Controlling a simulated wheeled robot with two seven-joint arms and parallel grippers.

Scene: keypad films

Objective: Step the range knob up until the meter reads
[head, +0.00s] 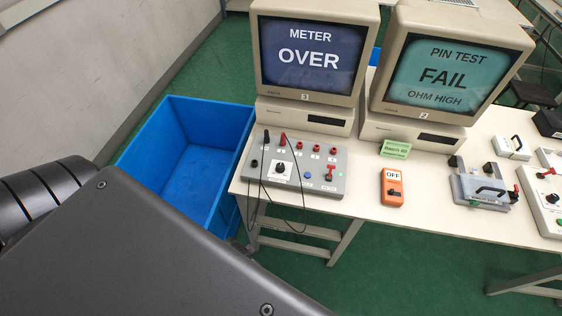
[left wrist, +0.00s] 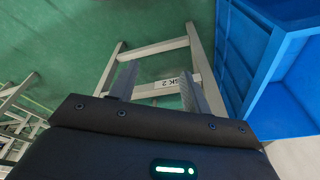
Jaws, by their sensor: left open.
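The meter monitor (head: 308,58) at the back reads "METER OVER" on a dark blue screen. Below it on the table lies a grey meter box (head: 318,185) with red sockets along its back edge. The range knob (head: 280,168) is a black knob on a white dial at the box's left; its setting is too small to read. My left arm fills the lower left of the head view and its fingers are hidden there. In the left wrist view my left gripper (left wrist: 160,82) is open and empty, pointing at the table's leg frame and green floor. My right gripper is not in view.
A blue bin (head: 185,165) stands left of the table (head: 350,208). Black leads hang over the front edge from the box. A second monitor (head: 450,65) reads "PIN TEST FAIL OHM HIGH". An orange handheld unit (head: 392,188) showing OFF and a grey fixture (head: 480,188) lie to the right.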

